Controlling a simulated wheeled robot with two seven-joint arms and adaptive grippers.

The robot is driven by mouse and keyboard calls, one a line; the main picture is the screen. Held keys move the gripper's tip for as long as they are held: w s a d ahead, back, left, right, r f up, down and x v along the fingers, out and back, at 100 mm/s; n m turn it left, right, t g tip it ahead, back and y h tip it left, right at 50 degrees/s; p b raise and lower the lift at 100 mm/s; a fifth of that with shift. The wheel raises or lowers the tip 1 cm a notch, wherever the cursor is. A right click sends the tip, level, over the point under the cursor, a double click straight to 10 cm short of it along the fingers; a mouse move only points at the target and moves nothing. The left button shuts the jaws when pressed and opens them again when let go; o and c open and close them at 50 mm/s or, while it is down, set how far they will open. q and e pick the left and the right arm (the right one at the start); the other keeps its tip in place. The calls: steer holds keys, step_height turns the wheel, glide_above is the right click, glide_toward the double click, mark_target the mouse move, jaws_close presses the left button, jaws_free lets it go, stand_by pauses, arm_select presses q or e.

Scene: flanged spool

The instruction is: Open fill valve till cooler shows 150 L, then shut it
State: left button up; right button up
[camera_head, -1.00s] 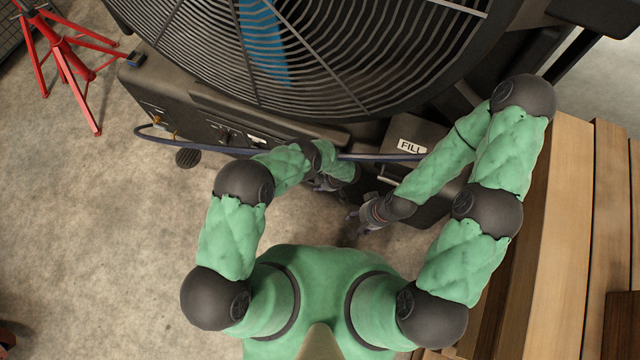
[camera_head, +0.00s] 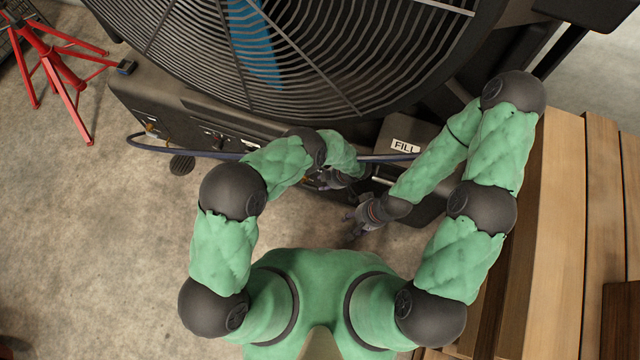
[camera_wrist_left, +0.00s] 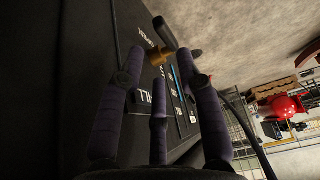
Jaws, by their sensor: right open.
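The large black fan cooler (camera_head: 300,60) stands ahead of me, with a FILL label (camera_head: 404,146) on a box at its right front. In the left wrist view the fill valve (camera_wrist_left: 158,54) shows a brass body and a dark lever (camera_wrist_left: 165,33). A narrow blue level strip (camera_wrist_left: 178,76) is on the dark panel behind it; its reading is too small to tell. My left gripper (camera_wrist_left: 160,62) is open, with the valve between and just beyond its fingertips. In the head view my left gripper (camera_head: 335,180) is partly hidden by its forearm. My right gripper (camera_head: 352,226) is open and empty below it.
A dark hose (camera_head: 215,154) runs along the cooler's front. Stacked timber (camera_head: 560,220) stands close to my right arm. A red stand (camera_head: 65,75) is at the far left. The concrete floor (camera_head: 100,240) at left is clear, apart from a drain (camera_head: 182,164).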

arm_select(q)
steer(key=shift+v, duration=1.35)
